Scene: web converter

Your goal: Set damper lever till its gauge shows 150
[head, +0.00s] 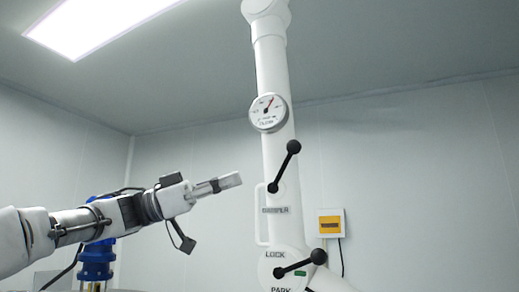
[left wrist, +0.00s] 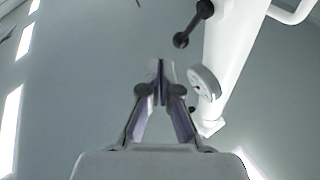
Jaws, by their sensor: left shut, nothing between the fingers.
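The damper lever (head: 284,167) is a black bar with a ball at each end on the white column, tilted up to the right in the head view. The round white gauge (head: 268,113) sits above it. Its red needle points up and slightly right; the numbers are too small to read. My left gripper (head: 238,180) is shut and empty, left of the lever and apart from it. In the left wrist view, the closed fingers (left wrist: 160,65) are in the middle, the lever (left wrist: 193,24) is at the top and the gauge (left wrist: 204,82) is edge-on at right. My right gripper is not in view.
A second black lever (head: 300,264) sits below between the words LOCK and PARK. A white handle (head: 262,215) stands out left of the column. A yellow-fronted box (head: 330,223) is on the wall at right. Blue equipment (head: 97,262) stands at lower left.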

